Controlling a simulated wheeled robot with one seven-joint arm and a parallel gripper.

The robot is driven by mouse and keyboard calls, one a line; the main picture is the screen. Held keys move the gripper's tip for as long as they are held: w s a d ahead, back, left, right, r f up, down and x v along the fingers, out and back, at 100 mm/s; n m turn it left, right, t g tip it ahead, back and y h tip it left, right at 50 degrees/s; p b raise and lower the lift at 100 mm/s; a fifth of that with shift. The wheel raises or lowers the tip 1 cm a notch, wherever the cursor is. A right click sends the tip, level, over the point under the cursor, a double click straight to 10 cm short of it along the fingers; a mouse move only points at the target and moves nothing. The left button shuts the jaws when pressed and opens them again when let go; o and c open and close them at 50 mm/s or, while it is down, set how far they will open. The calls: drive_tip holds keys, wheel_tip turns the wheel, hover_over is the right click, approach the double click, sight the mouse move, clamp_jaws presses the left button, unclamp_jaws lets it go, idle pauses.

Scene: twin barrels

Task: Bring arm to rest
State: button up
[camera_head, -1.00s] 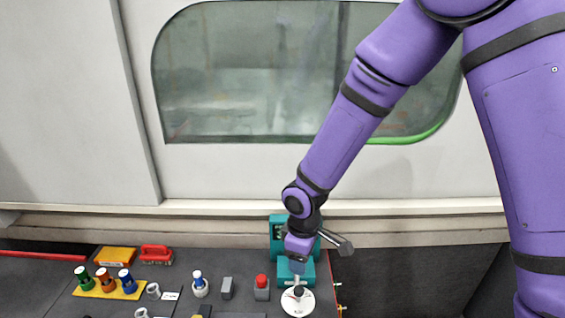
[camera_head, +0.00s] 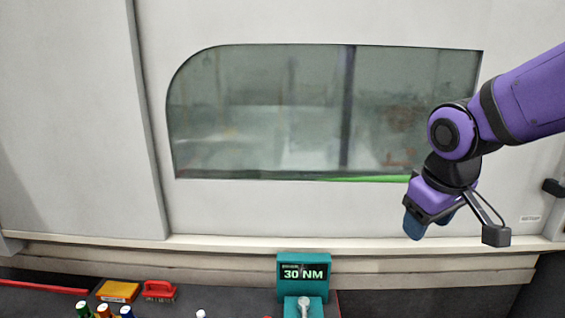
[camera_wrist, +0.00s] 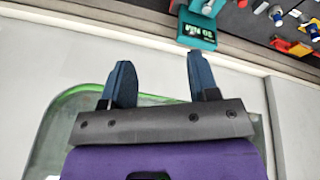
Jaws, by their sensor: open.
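My gripper (camera_head: 428,222) hangs at the right of the head view, in front of the white wall and well above and to the right of the bench. In the wrist view my gripper (camera_wrist: 158,80) shows two blue fingers spread apart with nothing between them. A teal device (camera_head: 304,275) with a "30 NM" display stands on the bench below and left of the gripper. It also shows at the top of the wrist view (camera_wrist: 197,30).
A window (camera_head: 280,115) is set in the white wall behind. The space around the gripper is clear.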

drive_tip(key=s+d+r+m+t, duration=0.1)
drive_tip(key=s+d+r+m, duration=0.1)
drive_tip(key=s, duration=0.4)
drive_tip(key=s+d+r+m, duration=0.2)
drive_tip(key=s+d+r, duration=0.2)
drive_tip(key=s, duration=0.2)
drive_tip(key=shift+r+m+t+y, duration=0.2)
drive_tip(key=shift+m+t+y, duration=0.1)
drive_tip(key=shift+t, duration=0.1)
drive_tip(key=shift+s, duration=0.1)
